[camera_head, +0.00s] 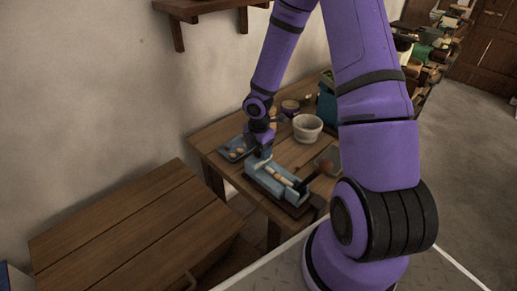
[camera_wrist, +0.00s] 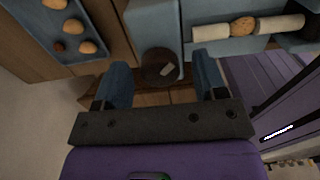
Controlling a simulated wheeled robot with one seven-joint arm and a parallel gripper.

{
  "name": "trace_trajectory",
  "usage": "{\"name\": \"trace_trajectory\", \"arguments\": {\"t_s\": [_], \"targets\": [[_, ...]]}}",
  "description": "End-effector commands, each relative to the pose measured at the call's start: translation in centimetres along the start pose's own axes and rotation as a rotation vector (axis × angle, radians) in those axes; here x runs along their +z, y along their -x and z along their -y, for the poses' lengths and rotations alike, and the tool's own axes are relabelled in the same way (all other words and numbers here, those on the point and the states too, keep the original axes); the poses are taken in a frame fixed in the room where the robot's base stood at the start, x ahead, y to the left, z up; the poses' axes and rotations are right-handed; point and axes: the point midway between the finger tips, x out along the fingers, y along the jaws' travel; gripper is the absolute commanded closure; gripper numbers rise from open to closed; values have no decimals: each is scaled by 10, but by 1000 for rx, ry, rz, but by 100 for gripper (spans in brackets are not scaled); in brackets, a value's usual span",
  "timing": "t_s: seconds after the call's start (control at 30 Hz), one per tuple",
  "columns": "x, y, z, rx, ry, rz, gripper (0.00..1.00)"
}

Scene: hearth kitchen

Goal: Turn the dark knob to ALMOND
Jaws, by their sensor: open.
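The dark round knob (camera_wrist: 152,70) is on the end of a blue-grey box (camera_wrist: 150,22) in the wrist view. A pale mark on the knob lies slantwise, toward its right side. My gripper (camera_wrist: 161,78) is open, with one blue finger to the left and one to the right of the knob. I cannot tell whether either finger touches it. In the head view, my gripper (camera_head: 262,152) is at the far left end of the box (camera_head: 262,181), and the knob is hidden there. I see no readable ALMOND label.
A blue-grey tray (camera_wrist: 38,38) with several nuts lies left of the box. White rolls (camera_wrist: 280,24) and a nut (camera_wrist: 243,26) lie in the box's trough. A white bowl (camera_head: 307,128) and a jar (camera_head: 290,107) stand behind. A dark lever (camera_head: 309,180) rises at the box's right end.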

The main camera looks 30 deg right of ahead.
Motion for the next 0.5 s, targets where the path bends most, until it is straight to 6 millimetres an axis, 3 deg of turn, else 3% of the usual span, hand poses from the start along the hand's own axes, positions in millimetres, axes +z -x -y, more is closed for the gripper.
{"name": "trace_trajectory", "arguments": {"t_s": [0.07,0.27,0.5], "targets": [[0,0,0,0,0,0,35],[0,0,0,0,0,0,81],[0,0,0,1,-9,0,84]]}}
